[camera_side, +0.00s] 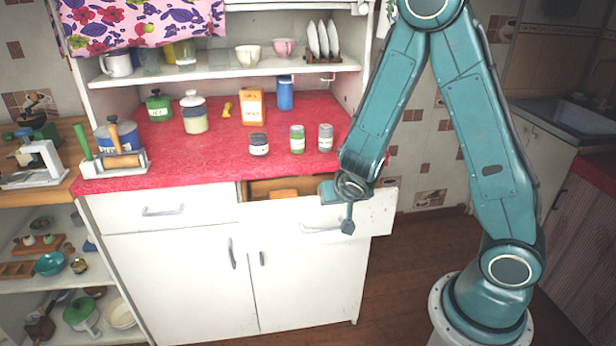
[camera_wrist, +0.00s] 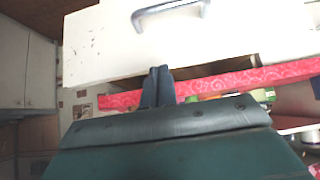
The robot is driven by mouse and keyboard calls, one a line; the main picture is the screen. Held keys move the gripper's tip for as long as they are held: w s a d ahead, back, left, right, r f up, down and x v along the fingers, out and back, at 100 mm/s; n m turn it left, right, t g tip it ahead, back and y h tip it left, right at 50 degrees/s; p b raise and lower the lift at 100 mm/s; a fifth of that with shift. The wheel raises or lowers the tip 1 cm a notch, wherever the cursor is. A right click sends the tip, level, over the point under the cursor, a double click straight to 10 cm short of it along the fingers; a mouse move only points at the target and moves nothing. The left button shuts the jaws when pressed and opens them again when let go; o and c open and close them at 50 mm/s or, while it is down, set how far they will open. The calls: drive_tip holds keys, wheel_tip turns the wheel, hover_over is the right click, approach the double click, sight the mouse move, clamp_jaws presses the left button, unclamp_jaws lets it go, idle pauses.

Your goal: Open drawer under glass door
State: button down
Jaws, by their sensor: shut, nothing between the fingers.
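The white cabinet's right drawer (camera_side: 285,212) stands partly open in the side view. Its interior (camera_side: 262,186) shows above the front, with an orange item (camera_side: 284,194) inside. The drawer's metal handle (camera_side: 318,229) is on the front, and it also shows in the wrist view (camera_wrist: 168,10). My gripper (camera_side: 347,227) is shut and empty, right of the handle in the side view. In the wrist view its fingers (camera_wrist: 158,80) overlap the edge of the drawer front (camera_wrist: 190,45); I cannot tell whether they touch it. No glass door is clearly visible.
The left drawer (camera_side: 110,213) is shut, as are both lower doors (camera_side: 185,285). Jars, canisters and an orange box (camera_side: 252,106) stand on the red counter (camera_side: 225,150). The floor (camera_side: 410,265) right of the cabinet is clear up to my base.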

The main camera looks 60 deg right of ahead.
drive_tip(key=shift+r, duration=0.15)
drive_tip(key=c, duration=1.5)
unclamp_jaws()
drive_tip(key=shift+m, duration=0.3)
wheel_tip(320, 180, up, 5)
drive_tip(key=m+g+y, duration=0.4)
drive_tip(key=m+g, duration=0.1)
drive_tip(key=m, duration=1.2)
hover_over(324, 230)
drive_tip(key=s+a, duration=0.2)
drive_tip(key=shift+w+d, duration=0.1)
drive_tip(key=shift+d, duration=0.05)
drive_tip(key=shift+y, duration=0.3)
drive_tip(key=shift+w+d+f, duration=0.3)
drive_tip(key=shift+f, duration=2)
drive_tip(key=shift+w+d+f, duration=0.3)
drive_tip(key=shift+f, duration=1.95)
drive_tip(key=shift+w+d+f, duration=0.3)
drive_tip(key=shift+f, duration=2)
